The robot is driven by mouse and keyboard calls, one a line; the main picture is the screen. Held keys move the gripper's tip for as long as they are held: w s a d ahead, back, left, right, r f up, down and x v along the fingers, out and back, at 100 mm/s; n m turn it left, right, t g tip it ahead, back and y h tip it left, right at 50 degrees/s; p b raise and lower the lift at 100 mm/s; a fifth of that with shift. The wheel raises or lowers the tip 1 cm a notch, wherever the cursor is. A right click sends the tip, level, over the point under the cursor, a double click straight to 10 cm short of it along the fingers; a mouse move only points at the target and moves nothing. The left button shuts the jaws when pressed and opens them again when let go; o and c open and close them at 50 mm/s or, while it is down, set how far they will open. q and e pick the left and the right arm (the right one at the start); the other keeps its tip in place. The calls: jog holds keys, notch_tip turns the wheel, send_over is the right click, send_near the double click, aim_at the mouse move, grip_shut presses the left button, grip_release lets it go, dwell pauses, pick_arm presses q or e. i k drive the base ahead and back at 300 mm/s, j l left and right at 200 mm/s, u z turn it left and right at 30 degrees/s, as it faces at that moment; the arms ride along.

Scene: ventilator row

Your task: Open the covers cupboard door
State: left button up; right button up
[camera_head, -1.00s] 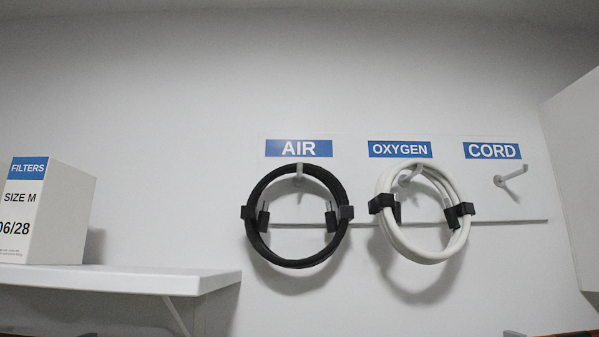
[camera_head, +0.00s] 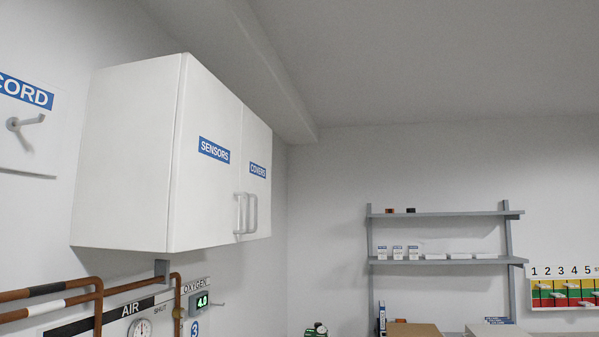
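A white wall cupboard hangs on the left wall, with two doors side by side. The nearer door (camera_head: 205,150) carries a blue SENSORS label. The farther door, the covers door (camera_head: 257,190), carries a blue COVERS label (camera_head: 257,170). Both doors look shut. Two pale upright bar handles (camera_head: 246,213) sit close together near the lower edge where the doors meet; the farther one belongs to the covers door. Neither of my grippers shows in this view.
Copper pipes (camera_head: 60,302), an AIR gauge (camera_head: 140,328) and a green OXYGEN display (camera_head: 201,301) are below the cupboard. A grey shelf (camera_head: 440,261) with small boxes stands at the back. A numbered coloured board (camera_head: 562,293) hangs right. A CORD hook (camera_head: 25,122) is at far left.

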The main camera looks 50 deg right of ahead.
aim_at(256, 151)
jog(key=z, duration=1.3)
